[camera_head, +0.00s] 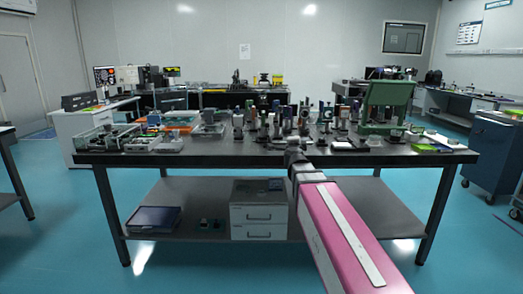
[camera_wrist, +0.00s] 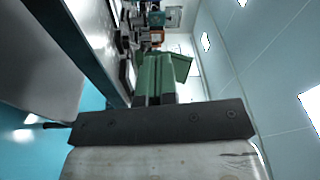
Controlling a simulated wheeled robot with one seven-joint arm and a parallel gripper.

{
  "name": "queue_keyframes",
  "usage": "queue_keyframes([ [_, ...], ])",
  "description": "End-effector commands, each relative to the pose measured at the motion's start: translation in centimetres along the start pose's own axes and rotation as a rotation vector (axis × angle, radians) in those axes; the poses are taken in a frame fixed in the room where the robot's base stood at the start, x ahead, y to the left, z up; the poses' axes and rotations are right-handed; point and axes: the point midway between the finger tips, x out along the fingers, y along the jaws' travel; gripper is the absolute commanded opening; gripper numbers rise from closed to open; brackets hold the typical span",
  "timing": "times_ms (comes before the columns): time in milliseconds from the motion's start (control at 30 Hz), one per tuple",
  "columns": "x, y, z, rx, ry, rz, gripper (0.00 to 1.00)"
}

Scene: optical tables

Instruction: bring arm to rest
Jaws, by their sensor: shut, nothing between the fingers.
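My arm, with a pink link, reaches from the lower right of the head view toward the table's front edge. My gripper (camera_head: 293,150) is at its far end, small and partly hidden by the arm, in front of the optical table (camera_head: 400,156). In the wrist view my gripper (camera_wrist: 162,124) fills the bottom as a dark bar over a pale metal part. It is shut and holds nothing.
The tabletop is crowded with optical mounts (camera_head: 285,120), and a green device (camera_head: 388,100) stands at its right; it also shows in the wrist view (camera_wrist: 160,77). A drawer unit (camera_head: 259,210) and a dark tray (camera_head: 154,218) sit on the lower shelf. A blue cabinet (camera_head: 492,150) stands right.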

Motion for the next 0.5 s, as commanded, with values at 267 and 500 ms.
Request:
queue_keyframes([
  [267,-4.9,11.0,6.0,-0.458,-0.498,0.072,0.00],
  [500,-13.0,23.9,6.9,-0.805,-0.935,0.341,0.00],
])
